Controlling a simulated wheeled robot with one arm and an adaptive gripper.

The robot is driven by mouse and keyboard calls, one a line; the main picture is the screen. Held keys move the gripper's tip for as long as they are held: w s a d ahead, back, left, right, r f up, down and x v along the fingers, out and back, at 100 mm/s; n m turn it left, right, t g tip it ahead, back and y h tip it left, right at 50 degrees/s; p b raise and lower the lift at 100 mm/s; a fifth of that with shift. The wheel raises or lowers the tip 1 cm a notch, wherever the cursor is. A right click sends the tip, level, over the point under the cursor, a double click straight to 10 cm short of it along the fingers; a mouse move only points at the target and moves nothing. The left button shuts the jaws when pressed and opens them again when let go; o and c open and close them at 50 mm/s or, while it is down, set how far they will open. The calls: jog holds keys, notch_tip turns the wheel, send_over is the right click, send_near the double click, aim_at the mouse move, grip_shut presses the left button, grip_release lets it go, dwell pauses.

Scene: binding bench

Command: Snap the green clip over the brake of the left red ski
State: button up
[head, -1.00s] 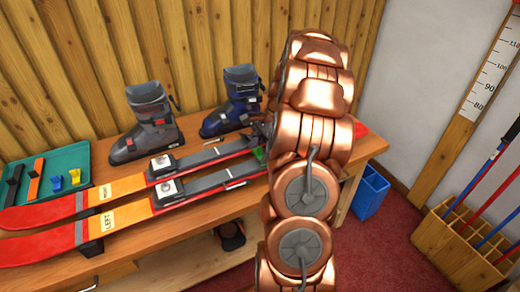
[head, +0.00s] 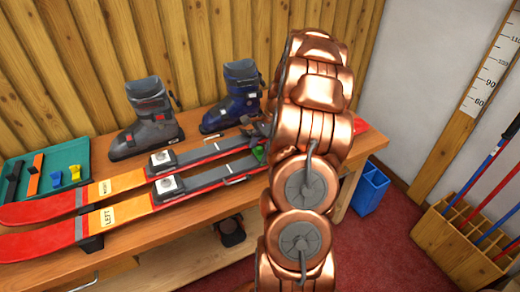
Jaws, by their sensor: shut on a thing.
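The left red ski (head: 60,243), with a "LEFT" label on its orange part, lies nearer the bench's front edge. Its binding has a white-topped toe piece (head: 168,186) and a grey track running right. The rear of the binding and the brake are hidden behind my copper arm. The green clip (head: 259,154) shows as a small patch at the arm's left edge, above the rear of the skis. My gripper (head: 260,132) is mostly hidden; a dark grey part of it shows just above the clip. It is shut on the clip. I cannot tell whether the clip touches the brake.
A second red ski (head: 38,213) lies behind the left one. A grey boot (head: 145,120) and a blue boot (head: 232,97) stand behind the skis. A green tray (head: 72,151) with small coloured parts is at left. A blue bin (head: 370,191) and a pole rack (head: 455,243) stand right.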

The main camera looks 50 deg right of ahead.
aim_at(259, 148)
jog(key=shift+f, duration=0.55)
jog(key=o, duration=1.2)
jog(key=shift+r, duration=0.1)
jog(key=shift+r+p, duration=2.15)
jog(key=shift+r, duration=2.75)
